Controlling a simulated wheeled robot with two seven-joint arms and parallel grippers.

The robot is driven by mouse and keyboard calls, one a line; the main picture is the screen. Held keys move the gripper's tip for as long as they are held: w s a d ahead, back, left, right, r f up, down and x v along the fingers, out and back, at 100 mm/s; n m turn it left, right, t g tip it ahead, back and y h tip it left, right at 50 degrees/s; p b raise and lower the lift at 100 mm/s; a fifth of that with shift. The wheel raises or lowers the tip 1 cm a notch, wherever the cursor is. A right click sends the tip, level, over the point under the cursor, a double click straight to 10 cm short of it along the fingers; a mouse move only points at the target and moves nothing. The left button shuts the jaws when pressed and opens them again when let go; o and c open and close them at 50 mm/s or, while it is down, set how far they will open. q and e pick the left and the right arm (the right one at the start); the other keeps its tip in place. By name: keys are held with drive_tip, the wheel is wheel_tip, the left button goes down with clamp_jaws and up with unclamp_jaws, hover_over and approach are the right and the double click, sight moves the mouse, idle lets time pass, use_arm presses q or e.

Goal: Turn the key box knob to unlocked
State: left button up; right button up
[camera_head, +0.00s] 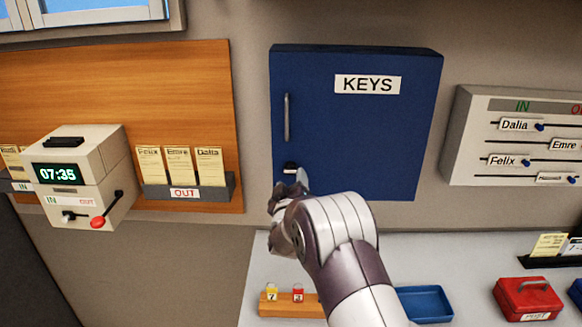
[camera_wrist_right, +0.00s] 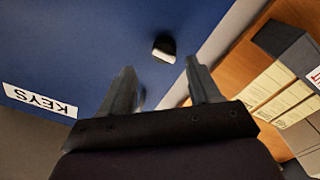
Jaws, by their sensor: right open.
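The blue key box (camera_head: 365,135) with a KEYS label hangs on the wall, its door shut. Its dark knob (camera_head: 290,168) sits low on the left side of the door, below a vertical handle (camera_head: 287,117). My right gripper (camera_head: 299,178) is at the knob in the head view and partly hides the area around it. In the right wrist view the knob (camera_wrist_right: 164,48) shows beyond the open fingertips (camera_wrist_right: 160,68), with nothing between the fingers. I cannot tell the knob's lock setting. My left gripper is not in view.
A time clock (camera_head: 75,180) and an OUT card rack (camera_head: 187,188) are on the left. An in/out board (camera_head: 520,140) is at right. The desk (camera_head: 265,265) below holds a wooden key-tag block (camera_head: 290,304), a blue tray (camera_head: 425,304) and a red box (camera_head: 528,300).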

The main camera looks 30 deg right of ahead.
sight(290, 173)
drive_tip(key=x, duration=0.2)
drive_tip(key=p+x, duration=0.1)
drive_tip(key=x, duration=0.2)
drive_tip(key=shift+w+a+f, duration=0.15)
drive_tip(key=shift+w+a, duration=0.1)
drive_tip(key=shift+a, duration=0.1)
drive_tip(key=shift+s, duration=0.15)
drive_tip(key=shift+d, duration=0.1)
drive_tip(key=c, duration=1)
drive_tip(key=shift+c, duration=0.2)
